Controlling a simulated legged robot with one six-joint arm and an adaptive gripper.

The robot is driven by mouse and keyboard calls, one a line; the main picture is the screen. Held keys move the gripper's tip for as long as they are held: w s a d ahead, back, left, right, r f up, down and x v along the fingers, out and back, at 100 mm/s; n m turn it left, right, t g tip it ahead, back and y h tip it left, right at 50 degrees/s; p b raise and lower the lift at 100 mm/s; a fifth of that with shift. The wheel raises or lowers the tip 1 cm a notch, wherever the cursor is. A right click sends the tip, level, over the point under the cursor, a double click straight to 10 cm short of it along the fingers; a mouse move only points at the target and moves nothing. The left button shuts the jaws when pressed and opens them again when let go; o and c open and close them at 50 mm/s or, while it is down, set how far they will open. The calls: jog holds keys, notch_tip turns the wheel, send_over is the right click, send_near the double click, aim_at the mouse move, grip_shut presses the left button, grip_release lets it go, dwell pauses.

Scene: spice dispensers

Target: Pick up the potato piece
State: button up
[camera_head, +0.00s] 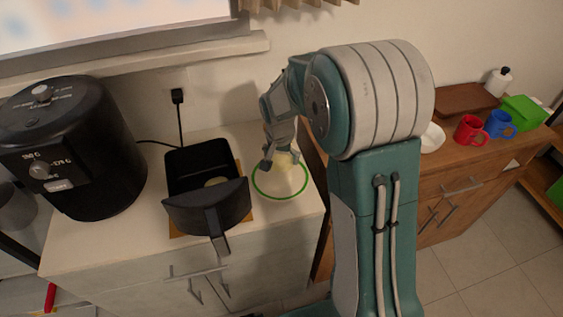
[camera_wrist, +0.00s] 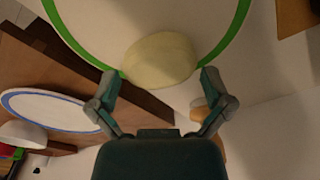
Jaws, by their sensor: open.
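A pale yellow potato piece (camera_wrist: 160,60) lies on a white plate with a green rim (camera_wrist: 238,22), near the rim. In the wrist view it sits between and just beyond my open fingertips (camera_wrist: 163,76); whether they touch it I cannot tell. In the head view my gripper (camera_head: 280,160) points down over the green-rimmed plate (camera_head: 265,193), and the potato piece is partly hidden by it. Another pale round piece (camera_head: 216,182) lies in the black fryer basket (camera_head: 183,160), left of the plate.
A black air fryer (camera_head: 70,150) stands at the left of the counter. The basket's handle (camera_head: 221,243) juts over the front edge. On the wooden cabinet at right are a red mug (camera_head: 468,130), a blue mug (camera_head: 499,124) and a green box (camera_head: 523,112).

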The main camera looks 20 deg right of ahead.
jog(key=shift+f, duration=0.55)
jog(key=c, duration=0.8)
jog(key=shift+c, duration=0.2)
